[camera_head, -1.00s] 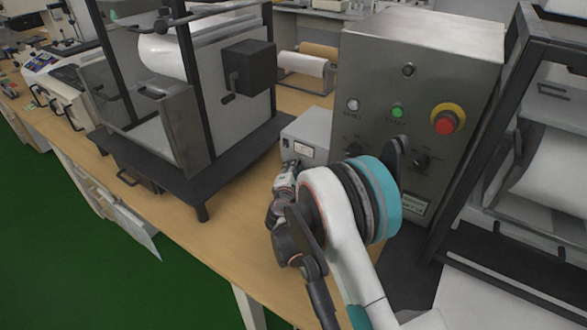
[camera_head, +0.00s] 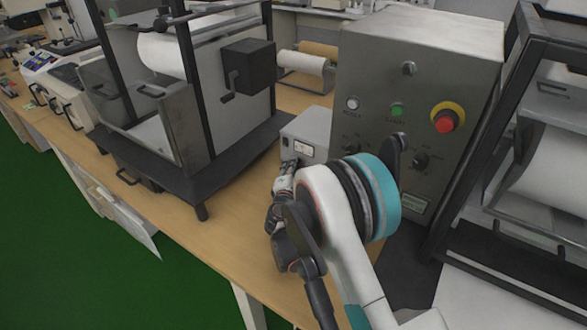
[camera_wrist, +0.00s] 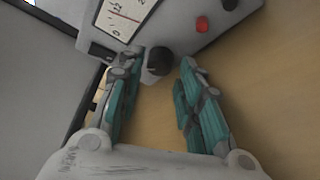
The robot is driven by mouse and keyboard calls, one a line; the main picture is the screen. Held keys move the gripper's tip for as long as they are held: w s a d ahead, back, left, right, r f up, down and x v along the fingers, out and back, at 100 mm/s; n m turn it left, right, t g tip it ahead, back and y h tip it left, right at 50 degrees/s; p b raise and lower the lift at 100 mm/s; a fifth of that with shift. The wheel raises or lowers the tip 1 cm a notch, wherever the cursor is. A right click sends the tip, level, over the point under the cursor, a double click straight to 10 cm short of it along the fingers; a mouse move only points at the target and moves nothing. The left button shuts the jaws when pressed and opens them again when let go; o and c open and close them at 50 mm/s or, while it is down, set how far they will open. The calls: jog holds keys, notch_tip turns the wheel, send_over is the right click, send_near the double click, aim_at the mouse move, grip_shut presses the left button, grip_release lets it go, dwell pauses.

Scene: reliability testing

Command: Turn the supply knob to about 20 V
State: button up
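The supply is a grey box (camera_head: 312,127) on the bench, left of the large control cabinet; my arm hides its lower front. Its meter shows in the head view (camera_head: 304,148) and, larger and tilted, in the wrist view (camera_wrist: 124,18); I cannot read the needle. The black supply knob (camera_wrist: 159,61) sits below the meter in the wrist view. My gripper (camera_wrist: 160,70) is open, its two teal-padded fingers on either side of the knob with a gap on the right. The left fingertip is close to the knob; I cannot tell whether it touches. The knob is hidden in the head view.
A red terminal (camera_wrist: 202,24) and a black one (camera_wrist: 229,4) are on the supply's panel. The cabinet (camera_head: 420,60) with a red emergency button (camera_head: 446,121) stands right of the supply. A black-framed machine (camera_head: 190,165) stands left. Bare bench (camera_head: 235,235) lies in front.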

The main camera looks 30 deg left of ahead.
jog(key=v, duration=1)
jog(key=shift+s+d, duration=0.15)
jog(key=shift+s, duration=0.1)
jog(key=r+p, duration=0.1)
jog(key=a+h+p, duration=0.1)
jog(key=s+a+r+n+h+p, duration=0.1)
jog(key=shift+a+r+p, duration=0.2)
jog(key=shift+r+p, duration=0.1)
jog(key=shift+s+a+r+n+g+h+p, duration=0.15)
jog(key=shift+n+g+h+p, duration=0.1)
jog(key=shift+h, duration=0.15)
jog(key=shift+s+a+n+g+h+p, duration=0.15)
jog(key=shift+g+h, duration=0.1)
jog(key=shift+h, duration=0.15)
jog(key=shift+w, duration=0.3)
jog(key=b+x, duration=0.4)
jog(key=x, duration=0.9)
jog(key=shift+a, duration=0.1)
jog(key=c, duration=0.8)
